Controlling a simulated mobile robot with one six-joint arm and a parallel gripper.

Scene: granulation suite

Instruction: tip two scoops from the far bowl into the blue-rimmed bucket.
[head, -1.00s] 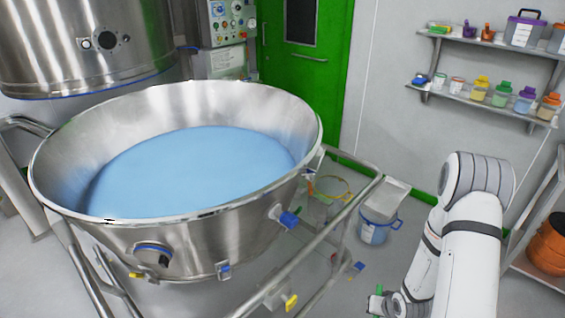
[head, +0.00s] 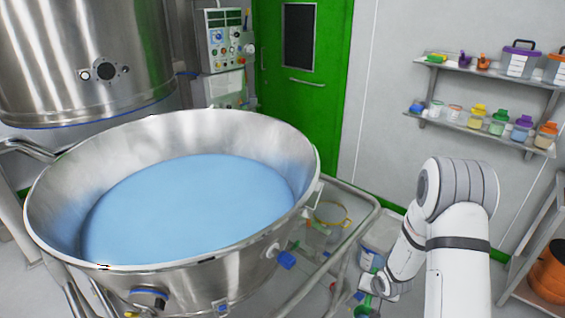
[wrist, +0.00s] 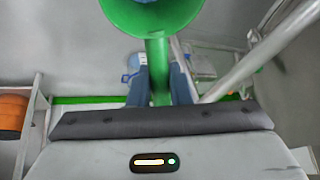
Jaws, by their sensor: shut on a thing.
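A large steel bowl (head: 75,165) holding blue powder (head: 190,205) fills the left of the head view; no second open bowl shows. The blue-rimmed bucket (head: 368,258) stands on the floor beyond the bowl's right side, partly covered by my arm. It seems to show small behind the scoop in the wrist view (wrist: 133,66). My gripper (wrist: 160,88) is shut on the handle of a green scoop (wrist: 152,12), which points away from me in the wrist view. In the head view my gripper is low, right of the bowl.
A steel tube frame (head: 352,228) runs around the bowl's right side, close to my gripper. A steel vessel (head: 85,60) hangs over the back left. Shelves (head: 490,135) with jars line the right wall. A rack with orange containers (head: 548,270) stands at the right edge.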

